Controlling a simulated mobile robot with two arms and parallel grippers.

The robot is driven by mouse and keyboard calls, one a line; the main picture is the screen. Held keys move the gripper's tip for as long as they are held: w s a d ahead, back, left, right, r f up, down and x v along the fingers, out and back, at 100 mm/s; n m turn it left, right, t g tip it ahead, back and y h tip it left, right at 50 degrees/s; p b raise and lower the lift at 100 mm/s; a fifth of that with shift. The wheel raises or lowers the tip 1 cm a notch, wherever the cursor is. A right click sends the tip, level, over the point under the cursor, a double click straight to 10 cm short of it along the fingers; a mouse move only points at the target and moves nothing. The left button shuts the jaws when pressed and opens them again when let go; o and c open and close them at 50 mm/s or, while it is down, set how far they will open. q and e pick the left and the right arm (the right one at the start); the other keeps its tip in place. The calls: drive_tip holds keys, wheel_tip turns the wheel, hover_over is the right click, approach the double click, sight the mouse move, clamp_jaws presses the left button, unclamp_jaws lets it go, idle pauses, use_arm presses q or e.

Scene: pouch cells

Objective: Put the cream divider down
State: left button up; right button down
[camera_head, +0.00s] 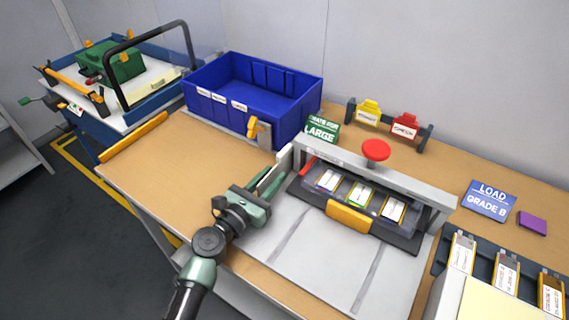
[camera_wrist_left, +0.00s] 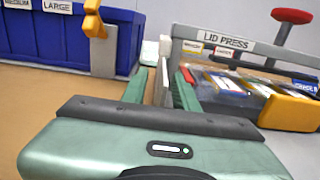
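A flat pale-yellow, cream-like sheet (camera_head: 515,303) shows at the bottom right of the head view, cut off by the frame edge, beside a white upright face. Whether it is the cream divider I cannot tell. Another pale cream piece (camera_head: 152,88) lies on the cart at the far left. My left gripper (camera_head: 272,182) is low over the bench at the left end of the lid press. In the left wrist view its two green fingers (camera_wrist_left: 160,92) stand apart, with a light grey upright part, apparently the press post, showing between them. My right gripper is not in view.
The lid press (camera_head: 425,187) with a red knob (camera_head: 376,150) stands right of my left gripper, with several cells in its tray. A blue bin (camera_head: 215,108) stands behind. Bare bench (camera_head: 150,175) lies at left.

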use_arm(q)
drive_tip(key=shift+x, duration=0.95)
drive_tip(key=shift+c, duration=0.3)
clamp_jaws()
idle(0.4)
